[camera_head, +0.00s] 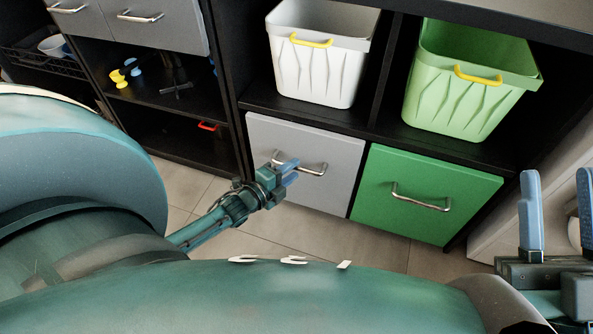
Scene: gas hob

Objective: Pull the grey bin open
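The grey bin (335,190) is a flat grey front with a metal bar handle (314,172), low in the black cabinet. Its front looks roughly flush with the green front beside it. My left gripper (293,170) is at the left part of this handle, its blue fingers overlapping the bar in the picture. The fingers look close together; I cannot tell whether they grip the bar or are only in front of it. My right gripper (558,212) is open and empty at the right edge, away from the grey bin.
The green bin front (423,196) with its own handle is right of the grey one. A white bin (318,72) and a light green bin (458,105) stand on the shelf above. Tiled floor (330,233) lies clear before the cabinet.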

